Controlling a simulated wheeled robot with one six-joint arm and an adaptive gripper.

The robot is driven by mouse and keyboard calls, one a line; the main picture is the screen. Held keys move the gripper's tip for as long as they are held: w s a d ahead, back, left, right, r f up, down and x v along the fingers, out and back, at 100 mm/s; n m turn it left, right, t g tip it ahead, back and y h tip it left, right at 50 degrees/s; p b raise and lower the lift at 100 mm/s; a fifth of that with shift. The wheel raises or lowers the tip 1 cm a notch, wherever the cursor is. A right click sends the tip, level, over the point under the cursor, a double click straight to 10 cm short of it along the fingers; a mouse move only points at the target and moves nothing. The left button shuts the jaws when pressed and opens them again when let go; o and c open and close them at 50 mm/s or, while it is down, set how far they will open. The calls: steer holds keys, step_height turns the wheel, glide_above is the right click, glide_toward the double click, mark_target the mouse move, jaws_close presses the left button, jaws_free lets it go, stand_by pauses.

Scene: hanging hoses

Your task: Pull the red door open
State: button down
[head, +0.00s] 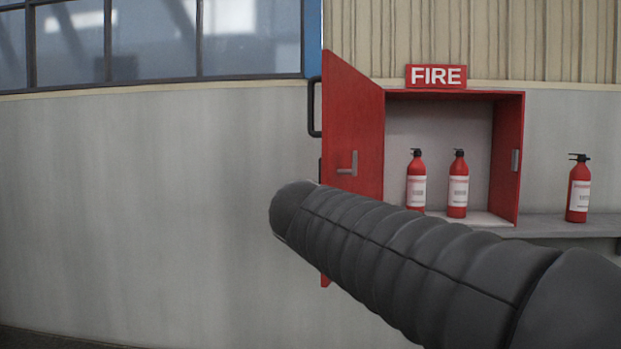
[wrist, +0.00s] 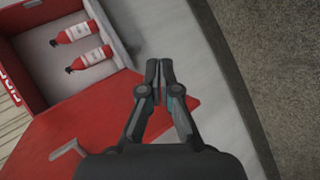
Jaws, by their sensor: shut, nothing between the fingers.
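The red door (head: 352,110) stands swung wide open to the left of the red cabinet (head: 508,160). A black handle (head: 314,107) is on its outer side and a grey latch (head: 347,164) on its inner face. My dark ribbed arm hides the door's lower part in the head view, and my gripper does not show there. In the wrist view, my gripper (wrist: 159,66) is shut and empty. The red door (wrist: 100,128) lies behind and around its fingers, with the latch (wrist: 68,148) at lower left. I cannot tell whether the fingers touch the door.
Two red fire extinguishers (head: 416,180) (head: 458,184) stand inside the cabinet. Another extinguisher (head: 578,190) stands on the grey ledge (head: 548,227) at right. A FIRE sign (head: 436,76) is above the cabinet. The grey wall (head: 150,200) left of the door is clear.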

steer(key=w+a+r+n+t+h, duration=0.1)
steer(key=w+a+r+t+h, duration=0.15)
steer(key=a+r, duration=0.65)
steer(key=w+a+r+n+t+h, duration=0.1)
steer(key=w+a+r+t, duration=0.3)
steer(key=a, duration=0.9)
steer(key=w+d+r, duration=0.1)
steer(key=w+d, duration=0.4)
steer(key=d, duration=0.5)
steer(key=shift+r, duration=0.15)
steer(key=shift+w+g, duration=0.1)
steer(key=shift+g, duration=0.15)
